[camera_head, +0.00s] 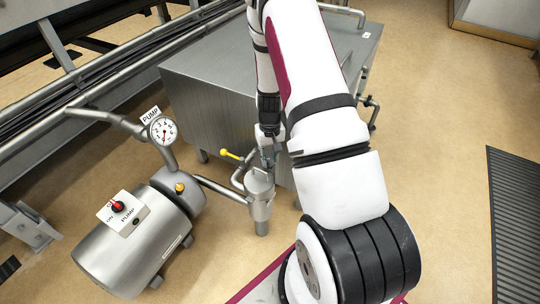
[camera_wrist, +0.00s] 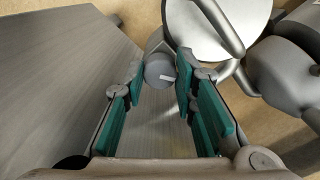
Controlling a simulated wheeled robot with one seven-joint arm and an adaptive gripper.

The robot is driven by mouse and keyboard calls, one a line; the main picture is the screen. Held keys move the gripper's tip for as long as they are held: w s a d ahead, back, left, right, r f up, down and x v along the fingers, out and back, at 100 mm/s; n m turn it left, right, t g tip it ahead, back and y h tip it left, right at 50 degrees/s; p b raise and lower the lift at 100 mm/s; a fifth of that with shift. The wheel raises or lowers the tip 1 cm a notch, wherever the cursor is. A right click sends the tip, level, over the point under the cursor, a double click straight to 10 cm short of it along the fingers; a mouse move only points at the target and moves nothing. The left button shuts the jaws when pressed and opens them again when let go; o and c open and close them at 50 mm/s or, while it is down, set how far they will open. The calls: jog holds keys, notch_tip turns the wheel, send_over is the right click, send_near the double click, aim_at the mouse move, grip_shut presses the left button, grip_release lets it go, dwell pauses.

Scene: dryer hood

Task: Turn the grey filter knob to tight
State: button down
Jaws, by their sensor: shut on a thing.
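The grey filter knob (camera_wrist: 157,71) is a small round dial with a white pointer line, seen in the middle of the wrist view. The line points to the right in that view. My gripper (camera_wrist: 161,68) has its two teal-padded fingers on either side of the knob and is shut on it. In the head view my gripper (camera_head: 268,148) reaches down just above the metal filter canister (camera_head: 261,197). The arm and gripper hide the knob there. I see no readable tight mark.
A steel cabinet (camera_head: 210,92) stands behind the canister. At left is a pump (camera_head: 130,250) with a red switch (camera_head: 117,206) and a gauge (camera_head: 163,131). A yellow-handled valve (camera_head: 230,155) sits close to my gripper. Open floor lies at right, with a dark grate (camera_head: 515,220).

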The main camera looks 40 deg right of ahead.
aim_at(270, 159)
jog(key=m+p, duration=0.1)
jog(key=m, duration=0.5)
dwell(0.6)
jog(key=c, duration=1.3)
grip_release()
notch_tip(270, 159, up, 12)
